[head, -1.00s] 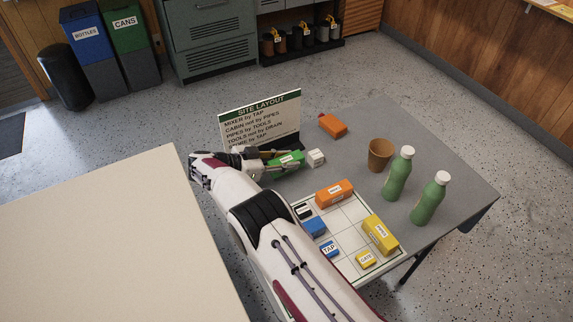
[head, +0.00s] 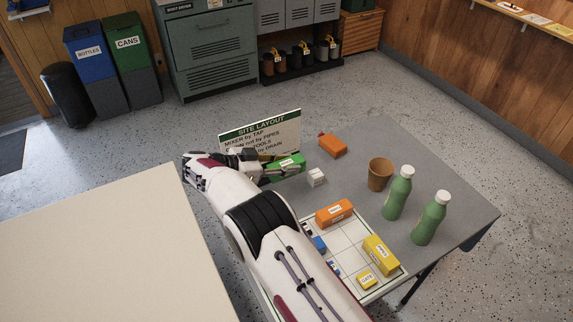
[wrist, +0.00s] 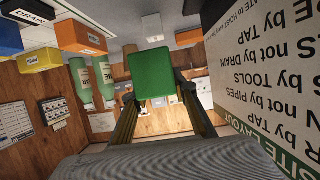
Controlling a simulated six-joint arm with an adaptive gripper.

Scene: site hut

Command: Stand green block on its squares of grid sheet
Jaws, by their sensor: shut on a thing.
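My gripper (head: 268,170) is shut on the green block (head: 290,166), which has a white label. It holds the block in front of the layout sign, and the block appears clear of the table. In the wrist view the green block (wrist: 160,88) sits between the two fingers of my gripper (wrist: 158,98), one on each side. The grid sheet (head: 350,234) lies on the grey table, to the lower right of my gripper. My arm hides its left part. On it stand an orange block (head: 334,213), a long yellow block (head: 380,255), a small yellow block (head: 367,281) and partly hidden blue blocks (head: 319,244).
The site layout sign (head: 260,130) stands close behind my gripper. A white block (head: 316,177), another orange block (head: 333,146), a brown cup (head: 380,175) and two green bottles (head: 398,193) stand off the sheet. Bare table lies between the white block and the cup.

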